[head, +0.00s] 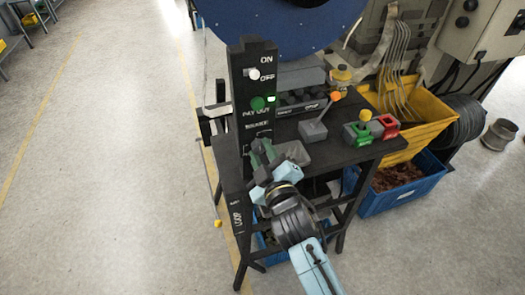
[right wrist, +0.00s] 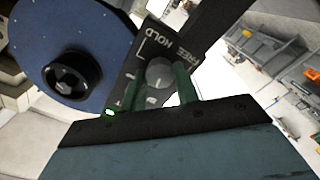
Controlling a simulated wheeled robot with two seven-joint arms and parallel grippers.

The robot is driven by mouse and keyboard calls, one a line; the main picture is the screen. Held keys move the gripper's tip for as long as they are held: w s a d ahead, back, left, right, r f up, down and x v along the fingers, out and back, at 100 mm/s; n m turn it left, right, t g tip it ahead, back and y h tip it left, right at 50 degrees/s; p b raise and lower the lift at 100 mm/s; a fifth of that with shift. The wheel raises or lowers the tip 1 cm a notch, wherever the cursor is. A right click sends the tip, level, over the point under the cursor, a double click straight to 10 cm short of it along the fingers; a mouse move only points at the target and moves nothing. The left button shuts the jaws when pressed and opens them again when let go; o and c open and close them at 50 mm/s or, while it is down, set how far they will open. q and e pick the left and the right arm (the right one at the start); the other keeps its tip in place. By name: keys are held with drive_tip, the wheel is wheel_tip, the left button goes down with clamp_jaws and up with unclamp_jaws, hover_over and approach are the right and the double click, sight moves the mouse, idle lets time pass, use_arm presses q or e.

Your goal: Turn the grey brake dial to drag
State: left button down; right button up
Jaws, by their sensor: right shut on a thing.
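The grey brake dial (right wrist: 160,72) sits on a dark panel (right wrist: 148,42) lettered FREE and HOLD; further lettering along its lower left is too small to read. My right gripper (right wrist: 160,84) has its green fingers on either side of the dial, shut on it. In the head view my right gripper (head: 262,153) is at the front of the black post (head: 242,75), below the PAY OUT label, and the dial is hidden behind it. I cannot tell clearly which word the dial points to. My left gripper is not in view.
A blue reel (head: 275,22) is above. The floor at left is clear.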

drive_tip(key=shift+m, duration=1)
drive_tip(key=o, duration=1)
drive_tip(key=shift+c, duration=0.2)
drive_tip(key=shift+s, duration=0.1)
drive_tip(key=b+v, duration=0.1)
drive_tip(key=v, duration=1.2)
